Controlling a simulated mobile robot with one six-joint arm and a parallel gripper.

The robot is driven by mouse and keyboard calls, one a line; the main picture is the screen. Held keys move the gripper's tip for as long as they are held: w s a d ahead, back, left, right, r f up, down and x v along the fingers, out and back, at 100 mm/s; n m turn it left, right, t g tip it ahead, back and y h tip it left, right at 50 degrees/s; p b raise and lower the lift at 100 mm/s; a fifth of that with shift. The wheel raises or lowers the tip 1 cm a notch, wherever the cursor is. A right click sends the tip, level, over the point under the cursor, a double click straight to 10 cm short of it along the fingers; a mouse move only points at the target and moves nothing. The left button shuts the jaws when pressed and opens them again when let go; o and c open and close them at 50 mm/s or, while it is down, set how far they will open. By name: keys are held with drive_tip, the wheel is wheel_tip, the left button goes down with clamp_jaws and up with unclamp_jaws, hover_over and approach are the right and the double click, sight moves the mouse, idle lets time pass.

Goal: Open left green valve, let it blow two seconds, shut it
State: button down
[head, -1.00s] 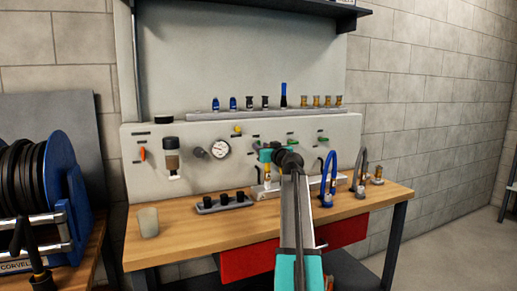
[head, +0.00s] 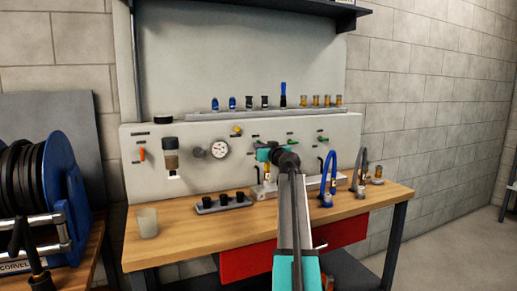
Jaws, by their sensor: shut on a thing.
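My gripper (head: 261,152), with teal parts, is at the grey panel (head: 200,185), just left of my black wrist. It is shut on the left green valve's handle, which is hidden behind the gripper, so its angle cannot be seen. Two more green handles show to the right: one (head: 294,144) partly beside my wrist, and one at the far right (head: 323,139).
A round gauge (head: 219,149) and a yellow knob (head: 236,131) are left of my gripper. Below stands a black-cupped tray (head: 222,205). A blue hose (head: 329,178) and a grey hose (head: 361,170) arch at the right. A clear cup (head: 147,222) stands front left.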

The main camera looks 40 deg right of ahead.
drive_tip(key=shift+w+r, duration=0.1)
drive_tip(key=shift+w, duration=0.1)
drive_tip(key=shift+m, duration=0.3)
drive_tip(key=shift+d+m+p, duration=0.2)
drive_tip(key=shift+m+p, duration=4.3)
drive_tip(key=shift+m, duration=4.1)
drive_tip(key=shift+f, duration=0.2)
drive_tip(key=c, duration=1.8)
unclamp_jaws()
drive_tip(key=shift+f, duration=0.1)
